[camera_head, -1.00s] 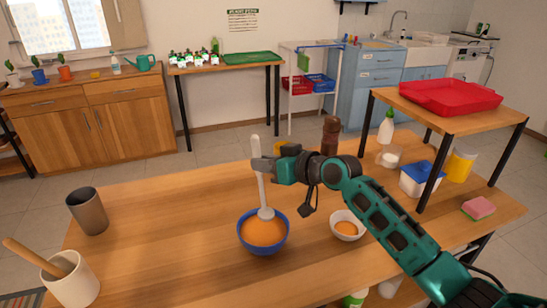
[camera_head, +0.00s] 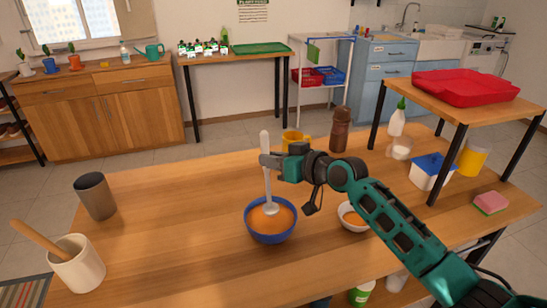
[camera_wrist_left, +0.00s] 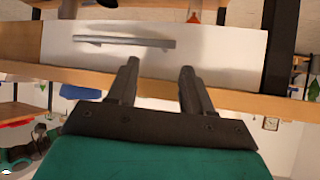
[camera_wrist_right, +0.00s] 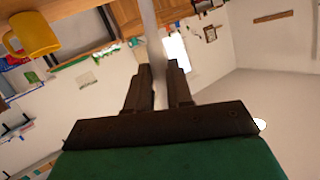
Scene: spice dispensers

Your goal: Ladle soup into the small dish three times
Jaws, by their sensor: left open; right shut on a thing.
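A blue bowl (camera_head: 271,234) of orange soup stands in the middle of the wooden table. My right gripper (camera_head: 268,161) is above it, shut on the handle of a grey ladle (camera_head: 267,175). The ladle is nearly upright, its head at the soup in the bowl. The handle also shows between the fingers in the right wrist view (camera_wrist_right: 152,40). The small white dish (camera_head: 350,217), with some orange soup in it, is to the right of the bowl, partly hidden by my right arm. My left gripper (camera_wrist_left: 158,78) is open and empty in the left wrist view.
A dark cup (camera_head: 95,196) and a cream crock (camera_head: 76,264) with a wooden handle stand at the left. A yellow mug (camera_head: 295,140) and a brown bottle (camera_head: 340,130) stand behind. A raised shelf with a red tray (camera_head: 466,88) is at the right. The table's left middle is clear.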

